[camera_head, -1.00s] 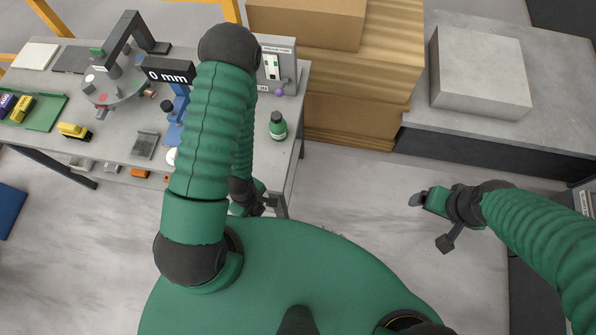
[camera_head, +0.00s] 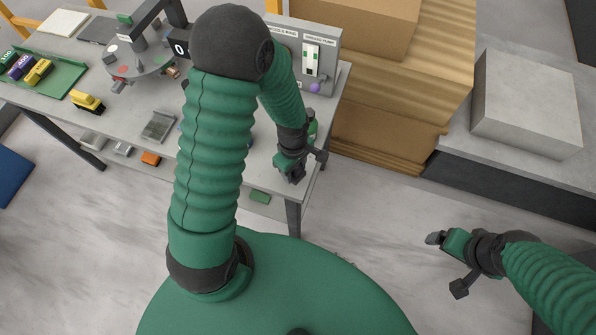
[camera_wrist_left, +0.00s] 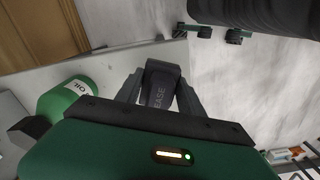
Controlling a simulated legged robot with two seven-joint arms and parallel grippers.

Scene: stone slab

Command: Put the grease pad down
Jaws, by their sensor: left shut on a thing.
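The grease pad (camera_wrist_left: 160,84) is a dark block with "EASE" readable on it in the left wrist view. My left gripper (camera_wrist_left: 158,92) has one finger on each side of it and is shut on it. In the head view this gripper (camera_head: 293,175) is low at the front right corner of the grey workbench (camera_head: 125,85). The pad is hard to make out there, and I cannot tell whether it touches the bench. My right gripper (camera_head: 440,241) is off to the right above the floor, and its finger opening is unclear.
A green oil bottle (camera_wrist_left: 68,98) stands close beside the left gripper. A switch box (camera_head: 310,62) stands behind, with cardboard boxes (camera_head: 395,100) to its right. A yellow block (camera_head: 88,101) and a dark plate (camera_head: 157,128) lie further left.

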